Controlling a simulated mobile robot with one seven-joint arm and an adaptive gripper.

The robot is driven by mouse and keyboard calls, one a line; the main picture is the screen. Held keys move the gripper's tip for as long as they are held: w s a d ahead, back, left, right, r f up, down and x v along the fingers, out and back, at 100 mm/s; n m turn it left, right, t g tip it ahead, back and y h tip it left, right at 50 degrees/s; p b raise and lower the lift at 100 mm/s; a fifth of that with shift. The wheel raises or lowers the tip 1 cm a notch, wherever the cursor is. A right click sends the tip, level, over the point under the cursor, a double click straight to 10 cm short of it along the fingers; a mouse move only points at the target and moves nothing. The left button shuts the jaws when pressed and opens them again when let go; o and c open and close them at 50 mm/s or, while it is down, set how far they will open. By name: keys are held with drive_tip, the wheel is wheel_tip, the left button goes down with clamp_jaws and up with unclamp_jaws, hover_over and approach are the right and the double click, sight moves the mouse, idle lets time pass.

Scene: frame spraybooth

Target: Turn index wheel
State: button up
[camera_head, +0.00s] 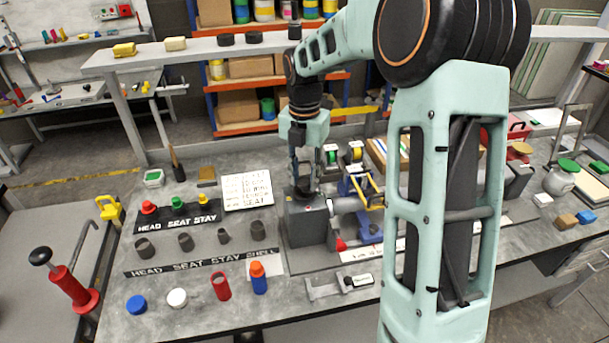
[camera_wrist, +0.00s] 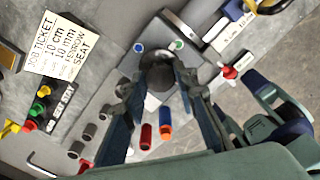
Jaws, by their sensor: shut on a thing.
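My gripper (camera_head: 304,188) points down onto the top of a grey box-shaped fixture (camera_head: 306,226) on the bench. In the wrist view my gripper (camera_wrist: 158,88) has its two dark fingers on either side of a dark grey round part, which looks like the index wheel (camera_wrist: 160,76). The fingers are closed on this wheel. A blue dot and a green dot lie on the fixture top beyond it. In the head view the fingers hide most of the wheel, and any marks on it are too small to read.
A blue-and-grey clamp device (camera_head: 362,208) stands just right of the fixture. A red-tipped handle (camera_head: 341,245) is close by. A shelf runs behind.

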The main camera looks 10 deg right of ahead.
sight(304, 181)
drive_tip(key=o, duration=1.2)
drive_tip(key=shift+r, duration=0.15)
wheel_tip(304, 181, up, 12)
drive_tip(key=shift+f, duration=0.1)
drive_tip(key=shift+c, duration=0.4)
